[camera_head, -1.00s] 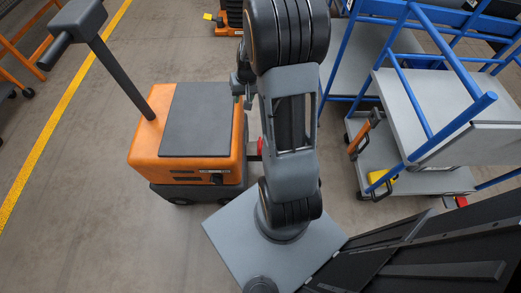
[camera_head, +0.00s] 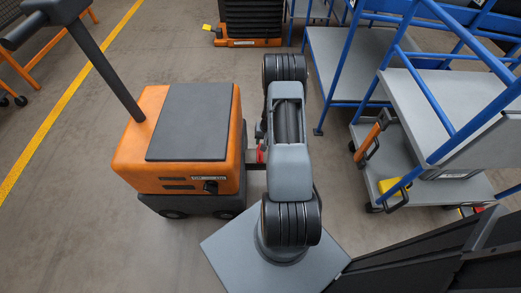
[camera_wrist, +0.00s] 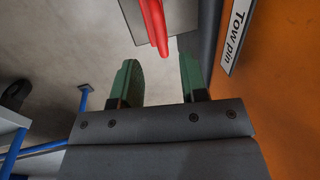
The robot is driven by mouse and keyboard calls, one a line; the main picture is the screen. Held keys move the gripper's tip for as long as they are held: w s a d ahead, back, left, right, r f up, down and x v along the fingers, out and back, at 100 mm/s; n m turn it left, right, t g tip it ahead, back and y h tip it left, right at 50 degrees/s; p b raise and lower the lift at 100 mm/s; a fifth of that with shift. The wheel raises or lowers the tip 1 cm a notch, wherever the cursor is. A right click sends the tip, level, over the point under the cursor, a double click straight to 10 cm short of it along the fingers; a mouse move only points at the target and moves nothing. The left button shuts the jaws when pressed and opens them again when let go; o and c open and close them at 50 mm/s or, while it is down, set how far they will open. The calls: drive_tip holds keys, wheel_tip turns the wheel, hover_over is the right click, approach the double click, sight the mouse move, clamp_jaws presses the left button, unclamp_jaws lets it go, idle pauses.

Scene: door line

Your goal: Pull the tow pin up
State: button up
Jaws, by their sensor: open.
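The tow pin's red handle (camera_wrist: 153,22) shows at the top of the wrist view, beside the orange side of the tug. A white "Tow pin" label (camera_wrist: 236,32) is on that side to the right. A small red part (camera_head: 261,154) shows at the tug's right side in the head view, partly hidden by my arm. My gripper (camera_wrist: 160,80) is open, its two green fingertips below the red handle in the picture. The handle lies above the gap between them, and no contact shows. The orange tug (camera_head: 127,153) has a dark top. My arm hides the gripper in the head view.
A grey plate (camera_wrist: 186,14) lies behind the red handle. A blue-framed grey cart (camera_head: 420,100) stands at the right, with a yellow item (camera_head: 392,186) on its lower shelf. A dark stack on an orange base (camera_head: 250,42) stands behind.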

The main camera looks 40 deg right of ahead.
sight(260, 157)
drive_tip(key=shift+w+a+f+b, duration=0.15)
drive_tip(key=shift+f+b, duration=0.1)
drive_tip(key=shift+f, duration=0.75)
drive_tip(key=shift+w+a+f+b, duration=0.1)
drive_tip(key=shift+a+f+b, duration=0.1)
drive_tip(key=shift+f, duration=0.75)
drive_tip(key=shift+w+a+f+b, duration=0.15)
drive_tip(key=shift+f+b, duration=0.1)
drive_tip(key=shift+f, duration=0.75)
clamp_jaws()
